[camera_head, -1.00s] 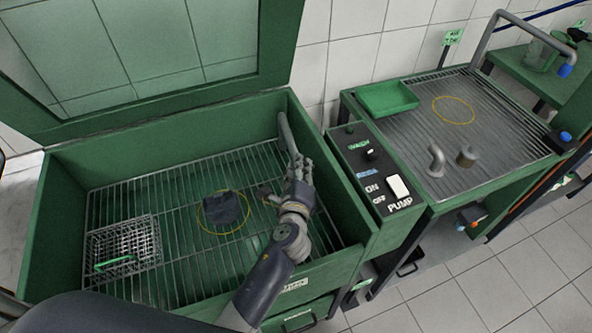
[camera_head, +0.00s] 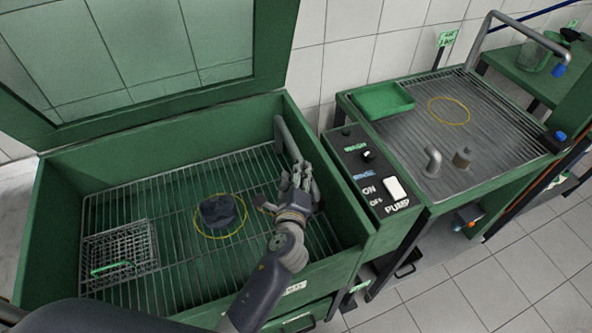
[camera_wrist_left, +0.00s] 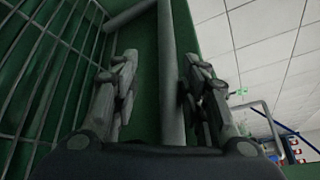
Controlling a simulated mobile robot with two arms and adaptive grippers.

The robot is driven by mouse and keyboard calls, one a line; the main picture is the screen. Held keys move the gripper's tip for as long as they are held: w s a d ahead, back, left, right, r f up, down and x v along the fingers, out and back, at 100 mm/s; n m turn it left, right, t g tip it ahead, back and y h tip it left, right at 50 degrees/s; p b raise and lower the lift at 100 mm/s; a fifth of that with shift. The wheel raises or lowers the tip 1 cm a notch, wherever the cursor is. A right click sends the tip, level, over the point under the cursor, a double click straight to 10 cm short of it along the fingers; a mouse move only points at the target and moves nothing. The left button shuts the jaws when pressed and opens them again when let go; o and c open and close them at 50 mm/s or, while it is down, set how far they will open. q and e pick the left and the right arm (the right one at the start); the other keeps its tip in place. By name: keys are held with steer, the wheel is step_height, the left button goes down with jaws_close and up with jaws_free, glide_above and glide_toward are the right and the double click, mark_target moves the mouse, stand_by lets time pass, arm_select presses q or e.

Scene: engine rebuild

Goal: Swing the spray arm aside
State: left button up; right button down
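The spray arm (camera_head: 286,138) is a grey pipe at the right wall of the green wash tub (camera_head: 62,222). Its lower part runs down to my left gripper (camera_head: 300,180) and is partly hidden by it. In the left wrist view, the spray arm (camera_wrist_left: 171,75) stands between the two fingers of my left gripper (camera_wrist_left: 158,90). The fingers are spread. A gap shows between the left finger and the pipe; the right finger is close to the pipe, and I cannot tell whether it touches. My right gripper is not in view.
A dark part (camera_head: 218,210) sits in a yellow ring on the tub's grate. A wire basket (camera_head: 120,256) stands at the grate's left. The raised lid (camera_head: 270,40) is behind. A control panel (camera_head: 372,185) and a draining bench (camera_head: 480,187) are to the right.

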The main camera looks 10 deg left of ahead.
arm_select(q)
steer(key=v, duration=1)
steer(key=shift+s, duration=0.25)
stand_by(0.3)
